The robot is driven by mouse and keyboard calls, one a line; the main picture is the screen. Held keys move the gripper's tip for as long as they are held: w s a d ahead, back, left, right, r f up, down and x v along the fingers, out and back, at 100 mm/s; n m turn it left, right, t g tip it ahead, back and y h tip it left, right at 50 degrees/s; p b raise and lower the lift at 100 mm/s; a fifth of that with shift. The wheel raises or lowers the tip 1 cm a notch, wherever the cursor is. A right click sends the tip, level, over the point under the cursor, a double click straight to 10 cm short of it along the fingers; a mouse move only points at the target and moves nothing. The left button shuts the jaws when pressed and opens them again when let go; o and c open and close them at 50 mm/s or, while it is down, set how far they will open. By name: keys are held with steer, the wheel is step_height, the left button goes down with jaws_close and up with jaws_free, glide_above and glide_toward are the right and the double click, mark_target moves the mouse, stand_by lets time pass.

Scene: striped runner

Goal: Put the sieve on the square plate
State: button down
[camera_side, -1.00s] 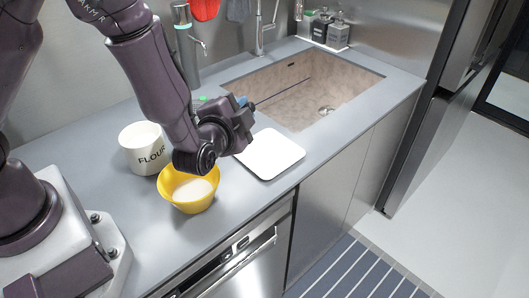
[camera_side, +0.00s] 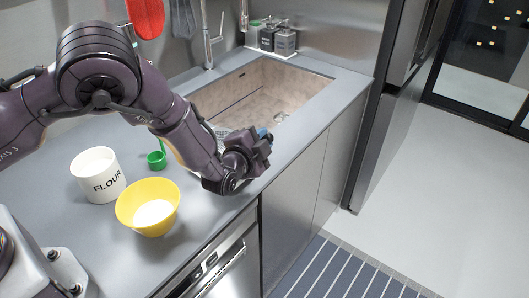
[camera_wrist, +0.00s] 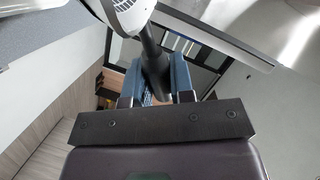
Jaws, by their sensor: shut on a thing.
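In the wrist view, my gripper (camera_wrist: 156,84) is shut on the dark handle (camera_wrist: 152,60) of the sieve. The sieve's pale round head with dark slots (camera_wrist: 124,14) is cut off by the top edge. In the side view, my gripper (camera_side: 265,137) is over the counter's front part, right of the yellow bowl. A pale curved edge shows behind my forearm there; I cannot tell whether it is the sieve. The white square plate is almost wholly hidden behind my arm in the side view, so I cannot tell how the sieve sits relative to it.
A yellow bowl with white contents (camera_side: 130,215), a white FLOUR canister (camera_side: 97,178) and a small green cup-like thing (camera_side: 157,161) stand on the counter, left of my gripper. The sink (camera_side: 285,92) lies behind it, with soap bottles (camera_side: 284,42) beyond. The counter's front edge is close.

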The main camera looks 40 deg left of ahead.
steer(key=shift+w+d+f, duration=0.1)
steer(key=shift+w+f, duration=0.35)
steer(key=shift+f, duration=0.1)
steer(key=shift+w+f, duration=0.2)
steer(key=shift+f, duration=1.55)
steer(key=shift+f, duration=0.15)
steer(key=c, duration=1)
jaws_free()
steer(key=shift+s+d+r, duration=0.1)
steer(key=shift+s+r, duration=0.1)
steer(key=shift+s, duration=0.05)
steer(key=v, duration=0.7)
